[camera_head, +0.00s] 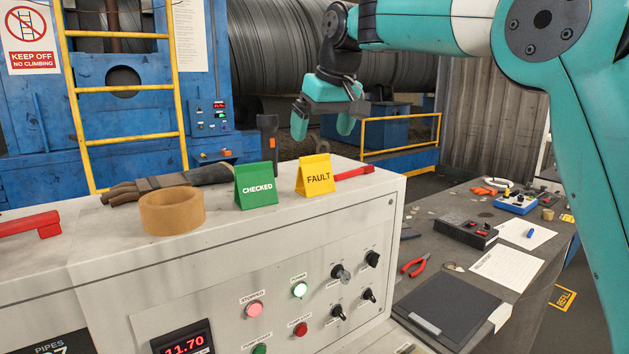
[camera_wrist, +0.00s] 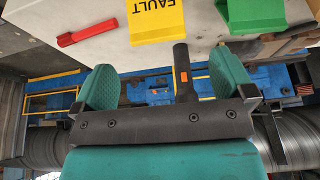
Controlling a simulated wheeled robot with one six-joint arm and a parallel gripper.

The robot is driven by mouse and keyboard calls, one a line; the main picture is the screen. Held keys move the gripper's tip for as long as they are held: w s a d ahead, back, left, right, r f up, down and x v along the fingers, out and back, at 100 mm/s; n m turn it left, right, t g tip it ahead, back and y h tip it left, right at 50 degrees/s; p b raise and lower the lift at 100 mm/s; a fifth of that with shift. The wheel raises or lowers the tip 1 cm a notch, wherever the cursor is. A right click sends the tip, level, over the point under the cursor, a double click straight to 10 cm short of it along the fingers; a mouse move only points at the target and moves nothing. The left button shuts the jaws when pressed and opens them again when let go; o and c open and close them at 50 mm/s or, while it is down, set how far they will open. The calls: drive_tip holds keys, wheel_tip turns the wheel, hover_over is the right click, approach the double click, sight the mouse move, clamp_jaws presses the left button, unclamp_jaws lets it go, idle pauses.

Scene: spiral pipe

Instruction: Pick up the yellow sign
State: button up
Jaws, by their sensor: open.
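The yellow sign (camera_head: 315,174) is a small folded tent sign marked FAULT. It stands upright on top of the white control cabinet (camera_head: 230,238), near its right end. In the wrist view the yellow sign (camera_wrist: 155,18) shows upside down at the top edge, partly cut off. My gripper (camera_head: 323,127) is above and behind the cabinet top, higher than the sign and apart from it. In the wrist view my gripper (camera_wrist: 165,85) has its two teal fingers spread wide, with no sign between them.
A green CHECKED sign (camera_head: 256,185) stands just left of the yellow one. A red tool (camera_head: 353,173) lies close to its right. A tape roll (camera_head: 171,210) and gloves (camera_head: 150,185) lie left. A cluttered workbench (camera_head: 430,270) is at right.

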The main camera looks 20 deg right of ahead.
sight(316, 156)
drive_tip(key=p+x, duration=0.3)
drive_tip(key=x, duration=0.5)
drive_tip(key=shift+w+d, duration=0.1)
drive_tip(key=shift+d, duration=0.05)
drive_tip(key=c, duration=0.9)
